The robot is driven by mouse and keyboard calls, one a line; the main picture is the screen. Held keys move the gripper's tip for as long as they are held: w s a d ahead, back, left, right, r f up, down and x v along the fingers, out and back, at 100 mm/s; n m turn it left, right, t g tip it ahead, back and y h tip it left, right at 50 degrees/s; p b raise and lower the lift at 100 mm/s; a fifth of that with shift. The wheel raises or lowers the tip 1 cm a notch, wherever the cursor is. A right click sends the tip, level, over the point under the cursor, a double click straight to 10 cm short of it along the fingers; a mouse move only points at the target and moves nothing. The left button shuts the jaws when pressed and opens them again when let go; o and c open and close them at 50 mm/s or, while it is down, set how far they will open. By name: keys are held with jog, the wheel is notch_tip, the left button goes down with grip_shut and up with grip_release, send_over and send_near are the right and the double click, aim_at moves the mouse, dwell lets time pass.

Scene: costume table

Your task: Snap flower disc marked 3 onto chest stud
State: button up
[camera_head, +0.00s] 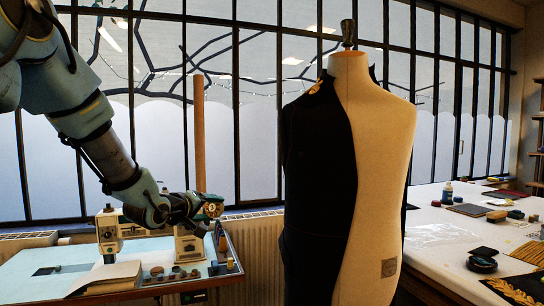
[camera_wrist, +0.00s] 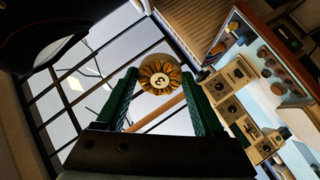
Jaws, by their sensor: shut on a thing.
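My gripper (camera_head: 210,208) is shut on the flower disc marked 3 (camera_wrist: 160,74), a gold ring of petals around a pale centre with a dark 3. In the wrist view the disc sits between the tips of the two green fingers, its numbered face towards the camera. The disc also shows in the head view (camera_head: 212,209), above the blue table and left of the dress form. The dress form (camera_head: 376,180) wears a black half garment (camera_head: 318,170) with a gold ornament (camera_head: 315,88) near the shoulder. I cannot make out the chest stud.
A white table (camera_head: 440,215) with craft items stands at the right. Open air lies between my gripper and the dress form.

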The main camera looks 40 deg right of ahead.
jog(key=s+d+r+m+g+h, duration=0.1)
jog(key=s+d+r, duration=0.2)
jog(key=s+r, duration=0.1)
jog(key=s+d+r+h, duration=0.2)
jog(key=s+d+r, duration=0.2)
jog(key=r, duration=0.1)
jog(key=s+d+r+m+g+h, duration=0.1)
jog(key=s+d+r+h, duration=0.1)
jog(key=s+d+r, duration=0.2)
jog(key=shift+s+d+r+m+g+p, duration=0.2)
jog(key=shift+s+r+m+g+p, duration=0.1)
jog(key=shift+s+r, duration=0.4)
send_near(301, 154)
jog(key=shift+x, duration=2.65)
jog(key=shift+w+r, duration=0.1)
jog(key=shift+w, duration=0.05)
jog(key=shift+d, duration=0.55)
jog(key=o, duration=1.3)
jog(key=shift+c, duration=0.2)
